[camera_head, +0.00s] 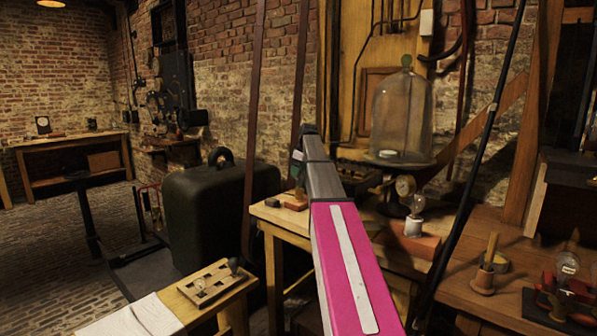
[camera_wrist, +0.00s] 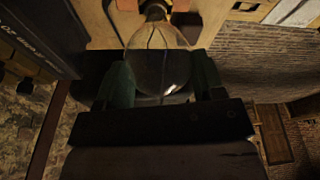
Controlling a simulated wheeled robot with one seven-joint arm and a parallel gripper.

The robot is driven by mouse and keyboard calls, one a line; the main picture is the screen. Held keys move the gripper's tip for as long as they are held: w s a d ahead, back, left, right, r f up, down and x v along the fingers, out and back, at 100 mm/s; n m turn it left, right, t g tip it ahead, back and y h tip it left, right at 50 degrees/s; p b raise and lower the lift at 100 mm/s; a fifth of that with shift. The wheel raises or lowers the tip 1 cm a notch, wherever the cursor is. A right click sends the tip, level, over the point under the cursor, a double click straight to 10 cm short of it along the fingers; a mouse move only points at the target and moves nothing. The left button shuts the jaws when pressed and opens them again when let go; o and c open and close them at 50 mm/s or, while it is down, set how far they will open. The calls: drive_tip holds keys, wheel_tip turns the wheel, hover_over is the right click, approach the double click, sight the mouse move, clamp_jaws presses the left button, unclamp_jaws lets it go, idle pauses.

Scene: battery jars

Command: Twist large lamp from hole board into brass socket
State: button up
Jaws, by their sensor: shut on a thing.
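The large lamp (camera_wrist: 158,58), a clear glass bulb, sits between the green fingers of my gripper (camera_wrist: 160,76) in the wrist view. My gripper is shut on the glass. The lamp's base points to the top edge of the wrist view, beside an orange-brown wooden block (camera_wrist: 187,5). I cannot tell whether the base touches a socket. In the head view my arm largely hides the gripper and the lamp, above the bench's left end. The hole board (camera_head: 213,285) lies at lower left with a small lamp (camera_head: 233,265) at its far edge. The brass socket is not clearly visible.
A small wooden block (camera_head: 296,206) and a dark object (camera_head: 272,202) lie on the bench. A glass bell jar (camera_head: 402,115) stands behind, and a bulb in a white holder (camera_head: 412,227) to the right. A dark green case (camera_head: 207,215) stands left of the bench.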

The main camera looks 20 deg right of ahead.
drive_tip(key=m+h, duration=0.1)
drive_tip(key=m, duration=0.3)
drive_tip(key=shift+t, duration=0.3)
drive_tip(key=shift+d+m+h, duration=0.1)
drive_tip(key=shift+m+h, duration=0.2)
drive_tip(key=shift+m, duration=0.9)
drive_tip(key=m, duration=0.3)
drive_tip(key=shift+h, duration=0.4)
drive_tip(key=shift+d+m+h, duration=0.1)
drive_tip(key=shift+m+h, duration=0.4)
drive_tip(key=shift+m, duration=1.2)
